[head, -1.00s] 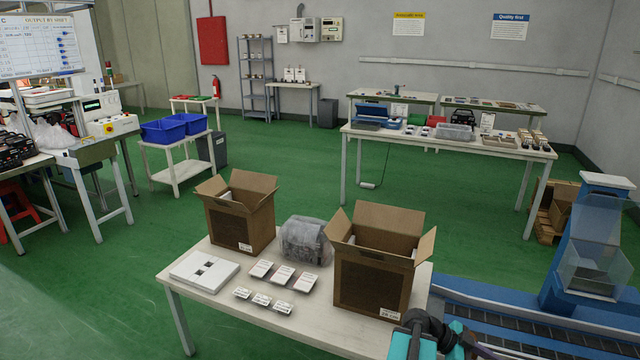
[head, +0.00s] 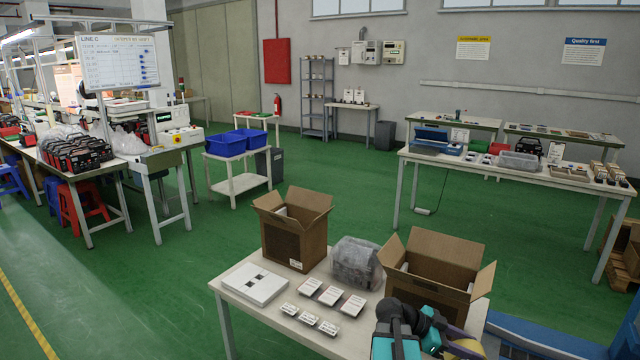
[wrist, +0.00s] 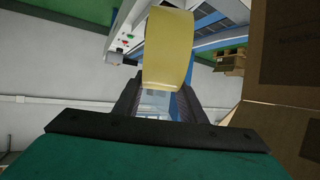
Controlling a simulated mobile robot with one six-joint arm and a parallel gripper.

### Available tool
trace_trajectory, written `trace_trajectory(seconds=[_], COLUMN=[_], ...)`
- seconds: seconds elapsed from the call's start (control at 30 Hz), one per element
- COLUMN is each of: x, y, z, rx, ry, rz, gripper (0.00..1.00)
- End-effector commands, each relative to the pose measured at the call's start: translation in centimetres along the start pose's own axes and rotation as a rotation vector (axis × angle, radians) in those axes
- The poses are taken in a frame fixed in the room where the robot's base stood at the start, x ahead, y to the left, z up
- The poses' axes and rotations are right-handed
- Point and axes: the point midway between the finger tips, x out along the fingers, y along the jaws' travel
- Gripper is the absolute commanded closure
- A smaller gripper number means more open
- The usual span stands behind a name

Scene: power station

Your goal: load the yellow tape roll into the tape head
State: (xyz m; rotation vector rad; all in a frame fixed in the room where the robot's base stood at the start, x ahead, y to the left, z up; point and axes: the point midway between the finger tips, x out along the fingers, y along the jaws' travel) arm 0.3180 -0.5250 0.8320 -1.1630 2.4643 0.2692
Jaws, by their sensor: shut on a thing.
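The yellow tape roll (wrist: 168,50) is between the two dark fingers of my gripper (wrist: 161,85), which is shut on it. In the head view, part of the yellow roll (head: 466,347) shows at the bottom edge, beside my arm and in front of the right-hand carton. I cannot make out the tape head in either view. A blue and white machine frame (wrist: 212,30) shows behind the roll in the wrist view.
A white table (head: 232,292) holds two open cartons (head: 296,228) (head: 436,262), a wrapped grey bundle (head: 356,262), a white panel (head: 256,284) and several small white packs. A blue conveyor (head: 540,335) lies at the lower right.

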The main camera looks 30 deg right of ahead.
Motion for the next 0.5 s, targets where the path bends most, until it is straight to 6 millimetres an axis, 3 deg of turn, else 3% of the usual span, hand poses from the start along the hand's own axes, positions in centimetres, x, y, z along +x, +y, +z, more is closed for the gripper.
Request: trace_trajectory(seconds=[0.5], x=[-12.2], y=[-6.2], z=[3.0], rx=[-0.105], ry=[0.001], rz=[-0.223], gripper=[1.0])
